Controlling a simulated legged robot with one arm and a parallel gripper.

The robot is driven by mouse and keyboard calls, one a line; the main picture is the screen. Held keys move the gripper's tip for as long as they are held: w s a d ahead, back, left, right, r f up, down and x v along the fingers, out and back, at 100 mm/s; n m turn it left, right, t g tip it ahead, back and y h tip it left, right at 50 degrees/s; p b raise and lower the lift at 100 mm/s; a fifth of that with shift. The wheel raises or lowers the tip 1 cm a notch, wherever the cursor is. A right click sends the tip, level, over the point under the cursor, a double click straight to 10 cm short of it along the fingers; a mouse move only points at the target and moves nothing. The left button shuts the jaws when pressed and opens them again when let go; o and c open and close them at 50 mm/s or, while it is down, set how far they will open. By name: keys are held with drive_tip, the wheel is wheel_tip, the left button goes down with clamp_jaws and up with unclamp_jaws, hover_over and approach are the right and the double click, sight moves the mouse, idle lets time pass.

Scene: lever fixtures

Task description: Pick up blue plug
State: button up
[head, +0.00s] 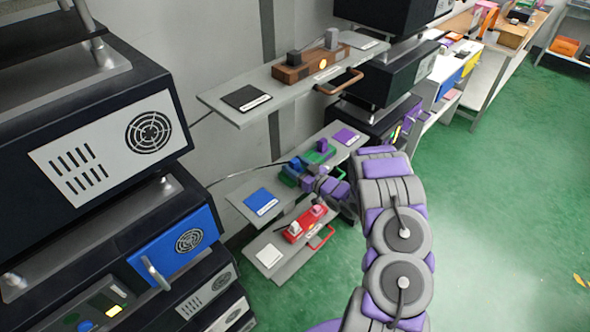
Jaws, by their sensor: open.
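A second plug, purple (322,146), stands at the right end of the fixture. My gripper (309,177) reaches in from the right, open, with its tips close to the blue plug's right side. I cannot tell whether they touch it. The gripper and wrist hide part of the fixture's front.
A blue square (261,201) and a purple square (346,137) lie on the middle shelf (238,187). An upper shelf (232,113) holds a brown fixture (304,66); a lower one holds a red fixture (304,225). Dark cabinets (95,160) stand left. Green floor (480,220) is clear at right.

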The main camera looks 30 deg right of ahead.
drive_tip(key=shift+x, duration=1.1)
drive_tip(key=shift+a, duration=0.1)
drive_tip(key=shift+s, duration=0.1)
drive_tip(key=shift+c, duration=0.3)
drive_tip(key=c, duration=1)
drive_tip(key=shift+r, duration=0.1)
